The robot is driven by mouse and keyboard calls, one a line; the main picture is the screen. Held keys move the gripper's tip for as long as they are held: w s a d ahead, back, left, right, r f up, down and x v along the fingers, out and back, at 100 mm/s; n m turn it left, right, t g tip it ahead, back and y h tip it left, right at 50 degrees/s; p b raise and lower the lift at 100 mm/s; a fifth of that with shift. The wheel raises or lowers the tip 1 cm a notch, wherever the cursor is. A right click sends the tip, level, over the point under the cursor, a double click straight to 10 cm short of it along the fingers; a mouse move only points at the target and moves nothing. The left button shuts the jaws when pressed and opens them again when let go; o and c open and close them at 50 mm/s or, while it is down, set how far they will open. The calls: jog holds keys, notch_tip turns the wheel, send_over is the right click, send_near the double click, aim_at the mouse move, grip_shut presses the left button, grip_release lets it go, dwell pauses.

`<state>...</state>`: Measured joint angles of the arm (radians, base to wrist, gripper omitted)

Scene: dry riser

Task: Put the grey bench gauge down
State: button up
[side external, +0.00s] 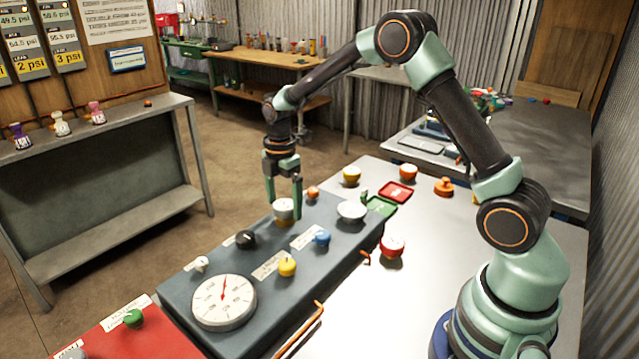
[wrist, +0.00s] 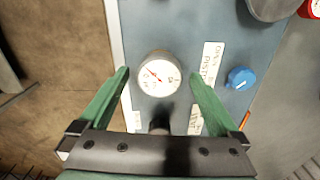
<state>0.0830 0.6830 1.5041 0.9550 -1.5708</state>
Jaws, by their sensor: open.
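The grey bench gauge (side external: 284,213) is a short round body near the far edge of the blue-grey panel (side external: 212,262), and it appears to rest on it. In the wrist view the gauge (wrist: 158,74) faces up with a white dial and a red needle. My gripper (side external: 283,206) is open, with green fingers on both sides of the gauge. In the wrist view my gripper (wrist: 160,76) shows gaps between each finger and the gauge. The gauge's underside is hidden.
The panel holds a large white dial (side external: 223,301), a black knob (side external: 245,239), a blue knob (side external: 321,238), a yellow knob (side external: 287,267) and a pale bowl-like piece (side external: 351,211). A red-and-white gauge (side external: 392,247) stands right on the bare metal table (side external: 350,310).

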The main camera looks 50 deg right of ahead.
aim_at(284, 205)
notch_tip(284, 205, up, 11)
jog(key=s+a+r+m+t, duration=0.2)
jog(key=s+r+m+t, duration=0.1)
jog(key=s+r+m, duration=0.5)
jog(key=s+a+f+m+t, duration=0.2)
jog(key=s+m, duration=0.7)
jog(key=s, duration=0.2)
jog(key=shift+s+t, duration=0.25)
jog(key=shift+t, duration=0.05)
dwell(0.5)
